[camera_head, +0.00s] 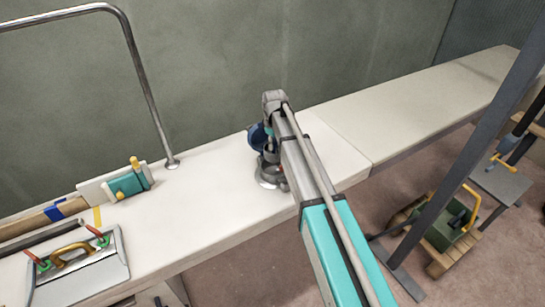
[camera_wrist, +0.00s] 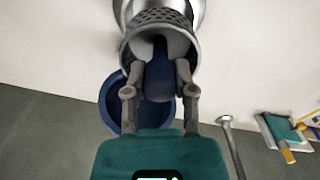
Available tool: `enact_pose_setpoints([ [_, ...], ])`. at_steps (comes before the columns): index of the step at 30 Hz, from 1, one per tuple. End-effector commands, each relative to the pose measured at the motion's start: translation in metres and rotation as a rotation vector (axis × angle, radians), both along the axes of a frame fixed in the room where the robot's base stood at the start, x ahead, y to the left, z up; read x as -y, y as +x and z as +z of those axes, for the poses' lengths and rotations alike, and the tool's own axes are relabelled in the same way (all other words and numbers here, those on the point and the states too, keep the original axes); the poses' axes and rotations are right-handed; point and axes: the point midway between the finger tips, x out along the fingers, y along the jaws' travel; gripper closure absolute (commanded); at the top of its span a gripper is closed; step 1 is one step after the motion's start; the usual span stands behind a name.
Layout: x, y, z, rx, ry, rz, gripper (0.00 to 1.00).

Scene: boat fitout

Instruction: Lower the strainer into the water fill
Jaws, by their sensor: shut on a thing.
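The strainer (camera_wrist: 160,16) is a grey perforated cup with an open rim facing the wrist camera. My gripper (camera_wrist: 160,72) is shut on it, with one finger at each side of its near end and a dark blue-grey part between them. The water fill (camera_wrist: 199,12) is a shiny metal ring behind the strainer, at the top of the wrist view. In the head view its flange (camera_head: 266,183) sits on the white deck below my gripper (camera_head: 270,160). The strainer lines up closely with the fill; its lower end is hidden, so I cannot tell how deep it is.
The deck to the right (camera_head: 420,105) is clear.

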Motion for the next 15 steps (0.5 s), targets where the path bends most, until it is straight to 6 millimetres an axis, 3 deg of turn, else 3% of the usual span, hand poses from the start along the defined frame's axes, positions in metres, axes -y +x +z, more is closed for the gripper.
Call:
enact_pose_setpoints([
  [1,0.000,0.000,-0.013,0.000,0.000,0.000,1.00],
  [6,0.000,0.000,-0.025,0.000,0.000,0.000,1.00],
  [15,0.000,0.000,-0.028,0.000,0.000,0.000,1.00],
])
